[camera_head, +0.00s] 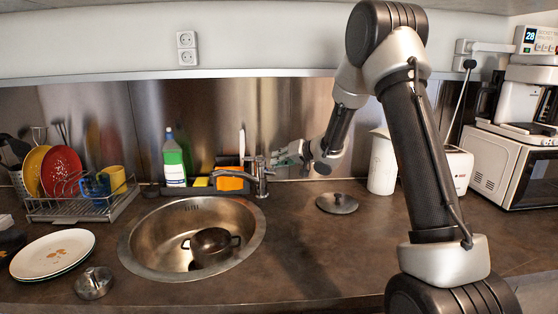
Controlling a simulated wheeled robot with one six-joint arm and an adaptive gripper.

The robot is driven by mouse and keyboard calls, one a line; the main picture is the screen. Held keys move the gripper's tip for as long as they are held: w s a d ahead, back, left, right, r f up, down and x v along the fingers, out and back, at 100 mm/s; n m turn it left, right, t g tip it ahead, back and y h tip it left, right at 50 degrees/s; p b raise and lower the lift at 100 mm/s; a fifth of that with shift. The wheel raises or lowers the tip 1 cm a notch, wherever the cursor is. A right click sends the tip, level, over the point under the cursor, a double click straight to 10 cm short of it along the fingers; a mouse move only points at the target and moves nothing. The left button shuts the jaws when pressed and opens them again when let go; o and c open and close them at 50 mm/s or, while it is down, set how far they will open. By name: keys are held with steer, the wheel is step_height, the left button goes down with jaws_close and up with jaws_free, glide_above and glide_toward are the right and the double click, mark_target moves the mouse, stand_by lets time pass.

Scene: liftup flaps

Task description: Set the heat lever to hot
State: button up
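A metal faucet (261,178) stands at the back right rim of the round sink. Its heat lever is too small to make out clearly against the items behind it. My gripper (284,158) is just right of the faucet's top, with its fingers pointing left toward it. I cannot tell whether the fingers touch the faucet. The fingers are small and partly blend with the steel backsplash, so their opening is unclear.
The sink (145,262) holds a dark pot (212,246). A soap bottle (174,160) and an orange sponge (229,183) stand behind it. A pot lid (337,204) lies on the counter, near a white pitcher (382,165). A dish rack (80,208) stands left.

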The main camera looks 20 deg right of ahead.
stand_by(0.3)
steer(key=v, duration=1.2)
